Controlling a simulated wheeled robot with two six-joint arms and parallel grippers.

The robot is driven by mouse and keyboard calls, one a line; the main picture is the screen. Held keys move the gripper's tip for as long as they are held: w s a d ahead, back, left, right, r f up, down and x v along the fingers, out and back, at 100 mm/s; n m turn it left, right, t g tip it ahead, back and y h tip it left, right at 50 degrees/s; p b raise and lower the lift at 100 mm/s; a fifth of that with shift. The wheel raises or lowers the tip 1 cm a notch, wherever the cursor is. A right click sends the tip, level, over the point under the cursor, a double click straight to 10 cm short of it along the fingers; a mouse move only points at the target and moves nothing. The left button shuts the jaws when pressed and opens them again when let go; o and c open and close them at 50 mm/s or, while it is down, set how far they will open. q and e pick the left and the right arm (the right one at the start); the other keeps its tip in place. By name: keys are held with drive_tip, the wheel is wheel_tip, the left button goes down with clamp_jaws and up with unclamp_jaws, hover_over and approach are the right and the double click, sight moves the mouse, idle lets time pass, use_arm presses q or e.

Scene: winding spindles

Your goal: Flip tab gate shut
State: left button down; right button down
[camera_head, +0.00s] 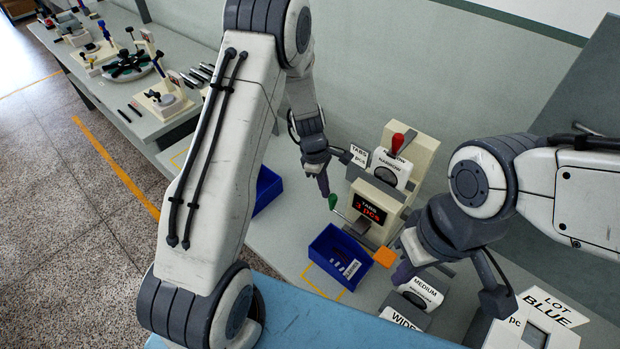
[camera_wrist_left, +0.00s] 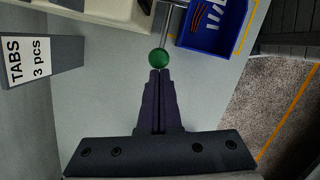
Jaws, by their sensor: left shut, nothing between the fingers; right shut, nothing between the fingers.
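The knob also shows in the left wrist view (camera_wrist_left: 159,58). My left gripper (camera_head: 325,190) is shut and empty, its tips right at the knob; I cannot tell if they touch. My right gripper (camera_head: 402,274) is shut and empty, pointing down beside an orange flap (camera_head: 384,257) low on the dispenser's front. I cannot tell which part is the gate.
A blue bin (camera_head: 325,267) holding small tabs stands before the dispenser; another blue bin (camera_head: 267,187) is partly behind my left arm. MEDIUM (camera_head: 422,291) and WIDE (camera_head: 402,319) labelled blocks and a LOT BLUE counter (camera_head: 540,330) crowd the right side.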

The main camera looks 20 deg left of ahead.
use_arm(q)
drive_tip(key=a+r, duration=0.6)
drive_tip(key=r, duration=0.5)
drive_tip(key=shift+w+r+b, duration=0.15)
drive_tip(key=shift+b, duration=0.2)
drive_tip(key=shift+d, duration=0.15)
